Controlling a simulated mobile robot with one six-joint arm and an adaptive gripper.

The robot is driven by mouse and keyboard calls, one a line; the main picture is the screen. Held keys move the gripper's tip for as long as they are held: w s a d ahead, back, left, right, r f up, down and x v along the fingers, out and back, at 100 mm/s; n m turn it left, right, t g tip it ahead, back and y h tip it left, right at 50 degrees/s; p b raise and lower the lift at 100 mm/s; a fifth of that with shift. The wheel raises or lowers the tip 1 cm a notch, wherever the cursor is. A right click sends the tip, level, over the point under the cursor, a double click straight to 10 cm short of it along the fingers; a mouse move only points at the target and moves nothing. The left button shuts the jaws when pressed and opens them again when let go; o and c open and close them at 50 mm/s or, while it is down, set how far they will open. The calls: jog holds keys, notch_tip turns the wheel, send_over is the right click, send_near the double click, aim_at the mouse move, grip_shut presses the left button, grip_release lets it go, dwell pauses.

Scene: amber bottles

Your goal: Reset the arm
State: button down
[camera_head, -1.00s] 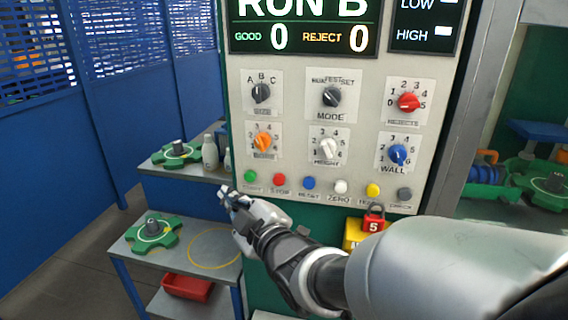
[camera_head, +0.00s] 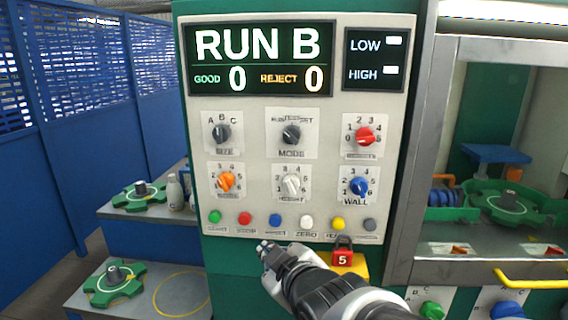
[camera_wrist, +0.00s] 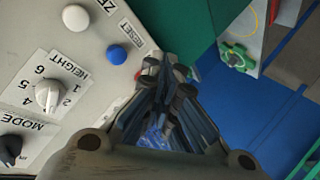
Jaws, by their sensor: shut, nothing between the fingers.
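My gripper (camera_head: 268,250) is shut and empty. In the head view it is in front of the lower edge of the control panel (camera_head: 255,205), just below the row of push buttons. The wrist view shows my gripper (camera_wrist: 165,70) with its fingers together, beside the panel face. The blue button (camera_wrist: 117,52) and the white button (camera_wrist: 75,18) are to its left there. The white HEIGHT knob (camera_wrist: 47,93) is further left. I cannot tell how far the fingertips are from the panel.
A lower shelf (camera_head: 140,305) holds another fixture. A glazed bay with a yellow handle (camera_head: 530,280) is at right.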

jog(key=s+d+f+m+g+h, duration=0.35)
jog(key=s+d+m, duration=0.35)
jog(key=s+d, duration=0.5)
jog(key=s+d+f+m+g+h, duration=0.1)
jog(key=s+d+f+m+g, duration=0.2)
jog(key=s, duration=0.9)
jog(key=shift+d+m+g, duration=0.45)
jog(key=shift+d+m, duration=0.35)
jog(key=shift+d, duration=0.3)
jog(key=shift+s+h, duration=0.1)
jog(key=shift+h, duration=0.15)
